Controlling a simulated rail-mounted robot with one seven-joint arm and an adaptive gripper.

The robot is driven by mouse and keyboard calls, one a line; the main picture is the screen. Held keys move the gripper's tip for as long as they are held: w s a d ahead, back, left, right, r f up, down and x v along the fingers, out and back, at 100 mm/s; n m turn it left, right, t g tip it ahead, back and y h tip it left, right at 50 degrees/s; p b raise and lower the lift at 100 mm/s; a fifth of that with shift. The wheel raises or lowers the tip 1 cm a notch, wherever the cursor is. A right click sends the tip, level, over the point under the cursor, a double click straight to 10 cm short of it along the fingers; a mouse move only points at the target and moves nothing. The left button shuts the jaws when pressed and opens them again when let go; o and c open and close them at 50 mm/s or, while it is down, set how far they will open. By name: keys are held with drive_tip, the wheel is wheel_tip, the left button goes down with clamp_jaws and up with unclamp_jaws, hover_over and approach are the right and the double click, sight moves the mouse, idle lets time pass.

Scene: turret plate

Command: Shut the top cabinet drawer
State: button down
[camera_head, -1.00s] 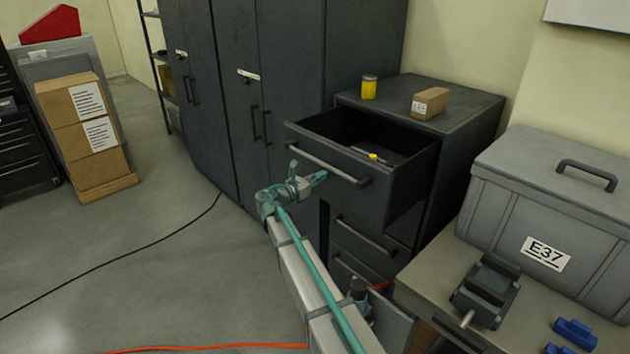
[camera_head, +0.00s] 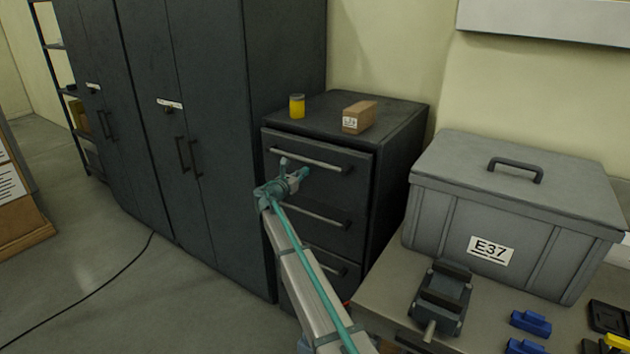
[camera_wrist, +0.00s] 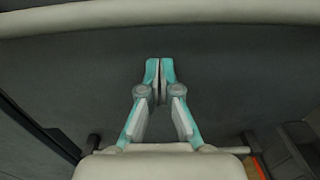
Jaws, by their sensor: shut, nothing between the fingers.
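The top drawer (camera_head: 345,184) of the dark cabinet (camera_head: 405,132) looks flush with the fronts below, or very nearly so; its inside is hidden. Its light bar handle (camera_head: 310,160) runs across the front. My gripper (camera_head: 306,172) is in front of this drawer, just below the handle, with its fingers pointing at the front. In the wrist view the two teal fingertips (camera_wrist: 160,62) are together and empty against the dark drawer front (camera_wrist: 230,70). A pale bar (camera_wrist: 160,16), likely the handle, crosses above them. I cannot tell whether the fingertips touch the front.
A yellow jar (camera_head: 297,106) and a brown box (camera_head: 359,116) stand on the cabinet. Tall dark lockers (camera_head: 215,90) adjoin it on the left. A bench (camera_head: 385,300) with a grey case (camera_head: 510,210) and a vise (camera_head: 440,297) is at right. Floor (camera_head: 130,290) at left is clear except a cable.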

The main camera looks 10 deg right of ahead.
drive_tip(key=x, duration=0.2)
drive_tip(key=shift+w+d+r, duration=0.1)
drive_tip(key=shift+w, duration=0.2)
drive_tip(key=shift+w+r, duration=0.1)
